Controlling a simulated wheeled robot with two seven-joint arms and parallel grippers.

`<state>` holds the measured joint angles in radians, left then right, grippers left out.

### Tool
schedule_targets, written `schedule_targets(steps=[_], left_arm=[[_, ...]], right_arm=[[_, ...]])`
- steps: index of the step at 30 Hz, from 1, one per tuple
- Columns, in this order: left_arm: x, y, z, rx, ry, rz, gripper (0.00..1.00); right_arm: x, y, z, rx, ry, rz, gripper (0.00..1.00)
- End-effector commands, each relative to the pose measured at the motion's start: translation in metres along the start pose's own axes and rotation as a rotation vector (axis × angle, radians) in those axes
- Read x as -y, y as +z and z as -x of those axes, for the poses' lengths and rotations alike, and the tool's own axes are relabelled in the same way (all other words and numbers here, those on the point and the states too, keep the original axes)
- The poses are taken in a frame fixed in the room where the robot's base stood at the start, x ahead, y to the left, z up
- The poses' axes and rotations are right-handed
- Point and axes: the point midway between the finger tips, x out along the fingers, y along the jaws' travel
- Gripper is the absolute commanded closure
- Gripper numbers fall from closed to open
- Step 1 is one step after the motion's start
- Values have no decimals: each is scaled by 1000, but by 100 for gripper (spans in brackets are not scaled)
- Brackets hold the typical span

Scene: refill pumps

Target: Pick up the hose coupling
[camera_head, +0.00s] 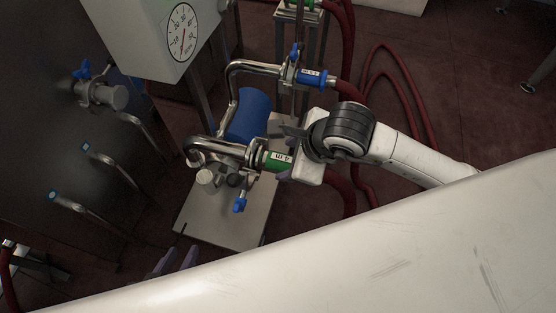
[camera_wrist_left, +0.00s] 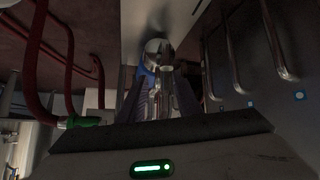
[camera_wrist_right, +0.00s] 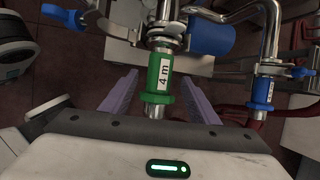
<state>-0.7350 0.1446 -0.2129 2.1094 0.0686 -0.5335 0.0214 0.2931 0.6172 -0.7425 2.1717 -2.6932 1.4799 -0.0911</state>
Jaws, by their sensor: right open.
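A green hose coupling (camera_head: 278,161) with a white "4 m" label sits at the end of a bent metal pipe with a clamp. In the right wrist view the green coupling (camera_wrist_right: 160,76) lies between the two purple fingers of my right gripper (camera_wrist_right: 159,84), with a gap on each side. My right gripper (camera_head: 285,152) is open. A blue hose coupling (camera_head: 311,77) with a white label is on a second pipe farther back; it also shows in the right wrist view (camera_wrist_right: 262,90). My left gripper (camera_head: 177,261) is open and empty at the lower left, away from both couplings.
A white box with a dial gauge (camera_head: 183,33) stands at the upper left. A dark tank with a blue-handled valve (camera_head: 97,92) and metal handles is at left. A blue cylinder (camera_head: 250,116) stands on a pale base plate (camera_head: 208,222). Red hoses (camera_head: 395,75) curve behind my right arm.

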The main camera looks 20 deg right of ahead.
Motion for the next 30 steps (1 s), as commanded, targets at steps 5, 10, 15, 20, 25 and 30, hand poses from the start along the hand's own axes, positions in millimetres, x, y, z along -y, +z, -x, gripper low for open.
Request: schedule_targets(steps=[5,10,15,20,25,30], left_arm=[[0,0,-4,-12,2,6,69],[-1,-6,-2,-27,4,9,69],[-1,-7,-2,-27,5,9,69],[-1,-5,-2,-24,5,10,69],[-2,-4,-3,-21,4,11,69],[-2,-3,-3,-19,4,11,69]], right_arm=[[-2,-1,-28,1,2,-2,45],[-1,-1,-36,0,0,1,45],[-1,0,-35,1,1,1,47],[-1,0,-35,1,1,0,74],[-1,0,-35,1,1,0,100],[0,1,-34,4,-1,0,100]])
